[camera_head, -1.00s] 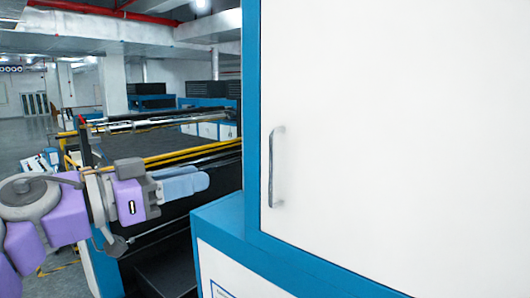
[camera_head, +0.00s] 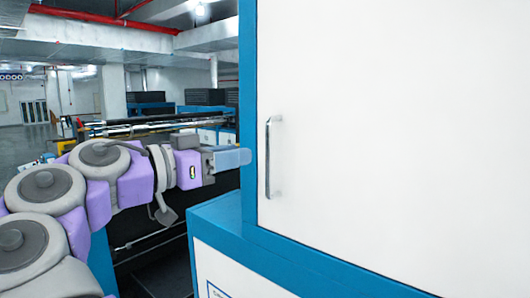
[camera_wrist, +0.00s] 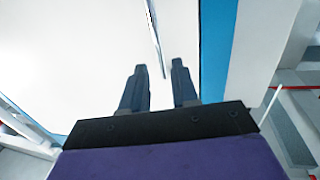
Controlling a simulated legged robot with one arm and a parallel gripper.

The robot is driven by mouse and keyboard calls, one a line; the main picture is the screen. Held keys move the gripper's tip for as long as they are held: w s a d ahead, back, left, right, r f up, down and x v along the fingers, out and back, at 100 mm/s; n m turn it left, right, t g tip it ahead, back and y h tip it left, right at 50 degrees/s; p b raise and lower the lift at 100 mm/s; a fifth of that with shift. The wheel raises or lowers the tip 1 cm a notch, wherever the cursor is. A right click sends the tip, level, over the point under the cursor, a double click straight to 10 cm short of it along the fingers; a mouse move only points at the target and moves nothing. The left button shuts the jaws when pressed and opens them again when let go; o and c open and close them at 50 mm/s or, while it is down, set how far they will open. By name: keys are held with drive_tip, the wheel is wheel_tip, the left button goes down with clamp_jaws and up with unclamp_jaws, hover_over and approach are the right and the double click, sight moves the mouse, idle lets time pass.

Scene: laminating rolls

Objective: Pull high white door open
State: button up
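The high white door (camera_head: 400,130) fills the right of the head view, set in a blue frame, and looks shut. Its metal bar handle (camera_head: 268,157) stands upright near the door's left edge. My gripper (camera_head: 246,157) is just left of the handle at about its height, apart from it in the picture. In the wrist view my gripper (camera_wrist: 160,80) has its two dark fingers spread with a gap between them, and nothing is held. The handle (camera_wrist: 154,38) shows ahead of the gap, and the white door (camera_wrist: 80,50) lies behind it.
A blue-topped lower cabinet (camera_head: 222,215) juts out below the door, under my gripper. A long machine with a dark roller (camera_head: 160,122) stands behind my arm. Open grey floor (camera_head: 25,145) lies at the far left.

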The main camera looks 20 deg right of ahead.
sight(267, 149)
drive_tip(key=p+x, duration=0.1)
drive_tip(key=x, duration=0.7)
drive_tip(key=shift+w+d+f, duration=0.1)
drive_tip(key=shift+d, duration=0.1)
clamp_jaws()
